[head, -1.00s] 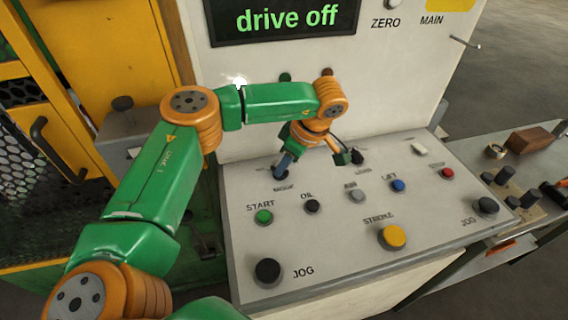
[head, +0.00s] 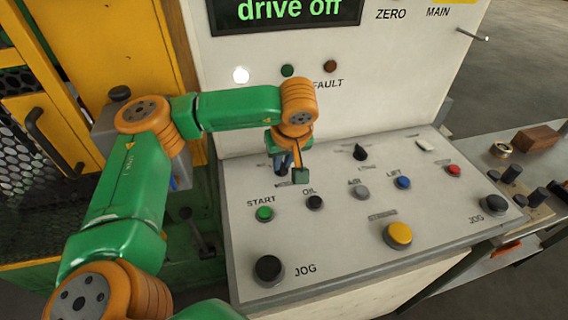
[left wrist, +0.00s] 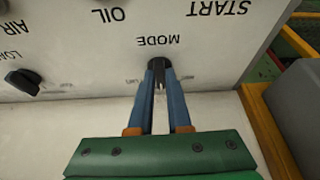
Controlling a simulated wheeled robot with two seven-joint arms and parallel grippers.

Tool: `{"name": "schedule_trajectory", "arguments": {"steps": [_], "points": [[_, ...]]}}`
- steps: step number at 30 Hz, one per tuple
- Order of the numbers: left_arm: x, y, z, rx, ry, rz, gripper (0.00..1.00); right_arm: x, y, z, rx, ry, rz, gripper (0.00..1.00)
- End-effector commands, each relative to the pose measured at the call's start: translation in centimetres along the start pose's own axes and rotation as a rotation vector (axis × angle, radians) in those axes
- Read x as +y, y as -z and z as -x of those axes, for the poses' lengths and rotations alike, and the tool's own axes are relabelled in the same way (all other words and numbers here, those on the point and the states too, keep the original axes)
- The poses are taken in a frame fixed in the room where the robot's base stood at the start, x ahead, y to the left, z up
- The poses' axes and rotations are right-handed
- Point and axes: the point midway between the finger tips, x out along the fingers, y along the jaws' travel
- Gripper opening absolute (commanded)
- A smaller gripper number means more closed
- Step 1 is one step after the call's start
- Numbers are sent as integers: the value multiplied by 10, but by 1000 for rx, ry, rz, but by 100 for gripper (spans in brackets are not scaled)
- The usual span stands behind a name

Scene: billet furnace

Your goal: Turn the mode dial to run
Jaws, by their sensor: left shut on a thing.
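The mode dial (left wrist: 156,64) is a small black knob on the sloping grey console, beside the MODE label in the left wrist view. My left gripper (left wrist: 160,72) has its two blue fingers closed around this dial, one on each side. In the head view my left gripper (head: 284,166) reaches down to the back left of the console, and its hand and fingers hide most of the dial. The position marks around the dial are too small or covered to read surely. My right gripper is not in view.
A second black dial (head: 360,152) sits to the right on the console (head: 330,250). Several push buttons are in front, including a green START button (head: 264,213) and a yellow one (head: 398,234). The display (head: 285,14) reads "drive off". A white lamp (head: 241,75) is lit.

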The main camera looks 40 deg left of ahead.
Motion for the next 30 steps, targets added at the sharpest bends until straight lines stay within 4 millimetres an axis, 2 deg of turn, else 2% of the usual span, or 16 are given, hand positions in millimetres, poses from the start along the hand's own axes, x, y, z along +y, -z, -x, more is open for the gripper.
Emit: {"name": "schedule_trajectory", "arguments": {"steps": [18, 30], "points": [[-6, 2, -2, 2, -214, -510, 0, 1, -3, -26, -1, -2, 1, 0], [-8, 3, -2, 1, -298, -716, 0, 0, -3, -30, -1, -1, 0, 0]]}}
